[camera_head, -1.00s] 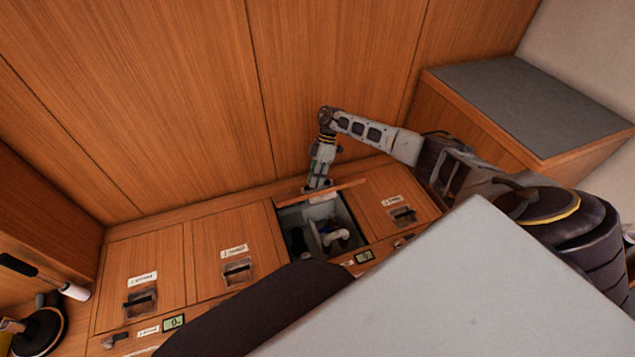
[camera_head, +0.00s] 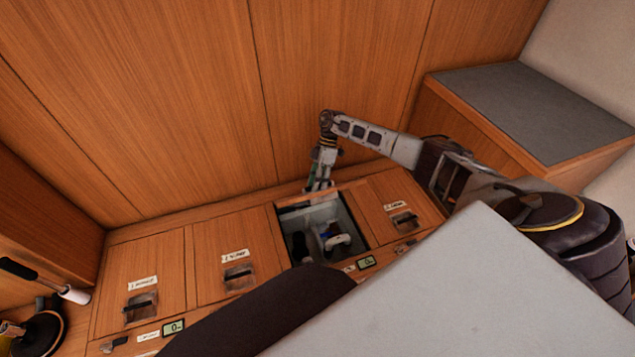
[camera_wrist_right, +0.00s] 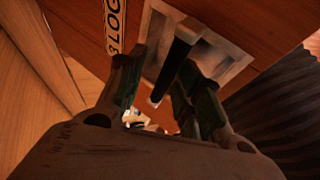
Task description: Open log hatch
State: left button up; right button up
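The log hatch (camera_wrist_right: 240,20) is a wooden lid, marked "3 LOG" on a label (camera_wrist_right: 115,27) in the right wrist view. In the head view it stands raised at the back of its open compartment (camera_head: 345,215), showing mostly its thin edge. My right gripper (camera_head: 319,187) is at this raised lid. In the right wrist view its two fingers stand apart on either side of the lid's dark bar handle (camera_wrist_right: 178,62), set in a metal recess. A gap shows between the left finger and the bar. My left gripper is out of view.
White and blue fittings (camera_head: 333,238) sit inside the compartment. Closed hatches lie to its left (camera_head: 232,245) and right (camera_head: 395,195). A wooden wall (camera_head: 200,110) rises close behind. A grey-topped box (camera_head: 540,105) stands at the back right.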

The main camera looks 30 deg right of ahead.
jog(key=shift+r, duration=0.2)
jog(key=shift+w+d+r, duration=0.15)
jog(key=shift+d+r, duration=0.1)
jog(key=shift+r, duration=0.15)
jog(key=v, duration=1)
jog(key=shift+d+r, duration=0.2)
jog(key=shift+r, duration=0.15)
jog(key=shift+w+d, duration=0.1)
jog(key=shift+w, duration=0.1)
